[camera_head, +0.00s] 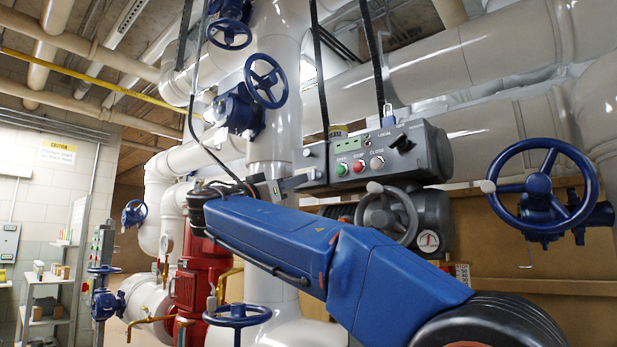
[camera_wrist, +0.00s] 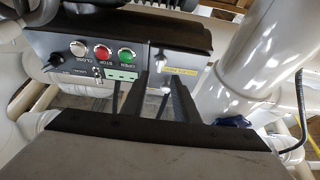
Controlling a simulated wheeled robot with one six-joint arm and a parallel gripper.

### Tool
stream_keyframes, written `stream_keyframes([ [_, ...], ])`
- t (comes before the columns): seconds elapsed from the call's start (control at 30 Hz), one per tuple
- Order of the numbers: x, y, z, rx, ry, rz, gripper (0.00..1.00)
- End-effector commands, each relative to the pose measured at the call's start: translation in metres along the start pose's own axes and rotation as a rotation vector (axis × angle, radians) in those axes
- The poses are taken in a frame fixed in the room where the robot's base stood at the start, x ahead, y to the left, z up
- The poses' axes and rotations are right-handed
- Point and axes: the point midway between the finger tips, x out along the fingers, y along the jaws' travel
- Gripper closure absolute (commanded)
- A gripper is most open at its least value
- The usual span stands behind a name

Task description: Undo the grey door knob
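The grey control box (camera_head: 375,155) hangs in the middle of the head view. In the wrist view it appears upside down. Its small door panel (camera_wrist: 190,58) has a yellow label and small grey knobs, one a grey door knob (camera_wrist: 163,57) and another lower down (camera_wrist: 165,90). My gripper (camera_wrist: 160,82) is open, its two dark fingers apart and pointing at the door panel. The lower knob shows between the fingers, and I cannot tell whether they touch it. In the head view my gripper (camera_head: 290,184) is at the box's left end, where the door knobs are not clear.
Green, red and grey buttons (camera_head: 358,166) and a black selector (camera_head: 402,143) sit on the box beside the door. A grey handwheel (camera_head: 386,215) is below it. A blue handwheel (camera_head: 542,187) stands right. White pipes (camera_head: 275,100) rise close behind my gripper.

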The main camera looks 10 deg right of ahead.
Motion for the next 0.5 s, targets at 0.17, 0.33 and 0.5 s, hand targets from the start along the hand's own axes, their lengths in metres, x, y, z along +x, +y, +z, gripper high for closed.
stream_keyframes([
  [0.17,0.032,0.000,0.001,0.000,-0.001,0.002,0.73],
  [0.33,0.056,0.000,0.001,0.000,0.000,0.002,0.73],
  [0.5,0.070,0.000,0.000,0.000,0.000,0.001,0.73],
])
